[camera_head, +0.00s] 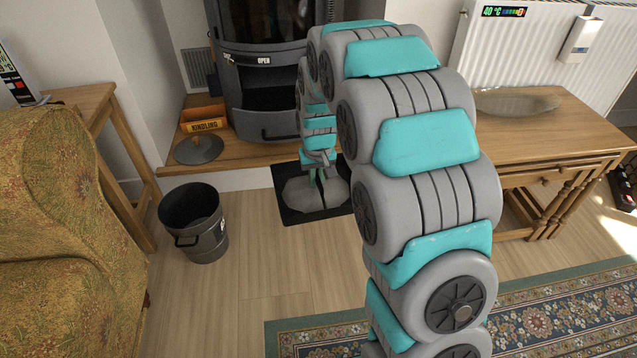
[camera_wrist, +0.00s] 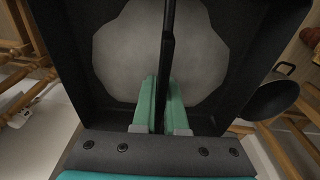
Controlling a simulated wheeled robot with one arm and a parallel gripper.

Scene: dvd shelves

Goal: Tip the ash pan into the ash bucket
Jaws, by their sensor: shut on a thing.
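The ash pan (camera_head: 288,216) is a black, square, shallow tray with a pale grey heap of ash (camera_head: 302,194) in it. It looks level, in front of the stove's hearth and to the right of the bucket; its height over the floor is hard to tell. My gripper (camera_head: 321,172) is shut on the pan's dark bar handle (camera_wrist: 168,45), and the wrist view shows the ash (camera_wrist: 125,55) beneath the fingers. The ash bucket (camera_head: 207,237) is dark grey metal, upright on the floor with its top open. My arm hides the pan's right side in the head view.
A stove (camera_head: 262,85) stands on a wooden hearth with an orange kindling box (camera_head: 203,118) and a round dark lid (camera_head: 198,149). A patterned armchair (camera_head: 65,230) is left of the bucket. A wooden table (camera_head: 560,140) stands right. Floor between bucket and pan is clear.

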